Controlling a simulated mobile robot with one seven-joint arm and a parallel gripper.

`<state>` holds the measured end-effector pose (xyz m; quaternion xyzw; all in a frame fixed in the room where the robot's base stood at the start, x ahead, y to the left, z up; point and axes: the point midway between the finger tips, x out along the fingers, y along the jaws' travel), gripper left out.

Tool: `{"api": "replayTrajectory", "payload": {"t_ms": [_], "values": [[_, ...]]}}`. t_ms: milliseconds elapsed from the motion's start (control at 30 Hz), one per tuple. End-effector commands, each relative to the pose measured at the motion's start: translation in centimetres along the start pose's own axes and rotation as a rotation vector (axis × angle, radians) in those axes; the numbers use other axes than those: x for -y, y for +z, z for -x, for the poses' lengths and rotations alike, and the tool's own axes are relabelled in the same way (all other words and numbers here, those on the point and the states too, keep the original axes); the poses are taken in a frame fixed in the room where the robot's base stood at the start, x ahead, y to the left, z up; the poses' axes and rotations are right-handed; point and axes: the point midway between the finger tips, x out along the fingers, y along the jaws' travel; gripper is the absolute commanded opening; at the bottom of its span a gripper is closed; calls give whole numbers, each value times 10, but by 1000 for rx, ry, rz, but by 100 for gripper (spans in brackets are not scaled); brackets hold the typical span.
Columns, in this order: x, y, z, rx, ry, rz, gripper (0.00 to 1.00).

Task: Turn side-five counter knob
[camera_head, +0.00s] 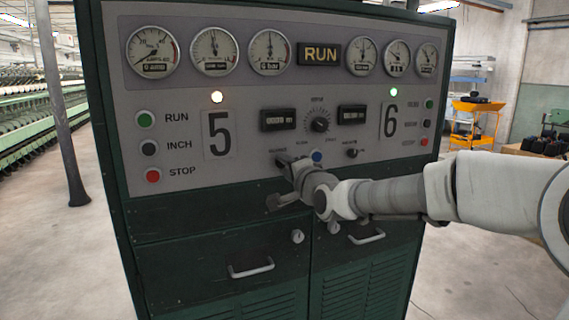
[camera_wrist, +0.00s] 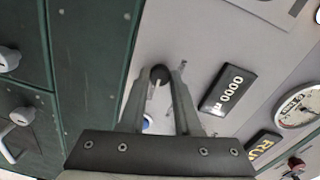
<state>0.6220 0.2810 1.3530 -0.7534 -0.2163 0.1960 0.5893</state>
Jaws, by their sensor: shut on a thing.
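The side-five counter knob (camera_wrist: 159,73) is a small dark knob with a pale pointer on the grey panel, below the side-five counter (camera_head: 278,119). My gripper (camera_wrist: 160,82) has one finger on each side of it and is shut on it. In the head view my gripper (camera_head: 282,167) reaches the panel's lower edge from the right, and the wrist mostly hides the knob. The side-five counter also shows in the wrist view (camera_wrist: 228,89) and reads 0000.
A blue button (camera_head: 317,156) sits just right of my gripper, with the side-six knob (camera_head: 352,152) beyond it. A central dial (camera_head: 319,121) is above. RUN, INCH and STOP buttons (camera_head: 149,148) are at left. Drawer handles (camera_head: 251,268) protrude below.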

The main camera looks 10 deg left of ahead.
Motion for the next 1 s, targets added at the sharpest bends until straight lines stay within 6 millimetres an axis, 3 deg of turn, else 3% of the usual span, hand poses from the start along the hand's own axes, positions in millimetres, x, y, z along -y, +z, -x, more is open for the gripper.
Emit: {"api": "replayTrajectory", "payload": {"t_ms": [733,767,900,1000], "values": [[1,0,0,3,-3,-90,0],[1,0,0,3,-3,-90,34],[1,0,0,3,-2,-90,59],[0,0,0,3,-2,-89,62]]}}
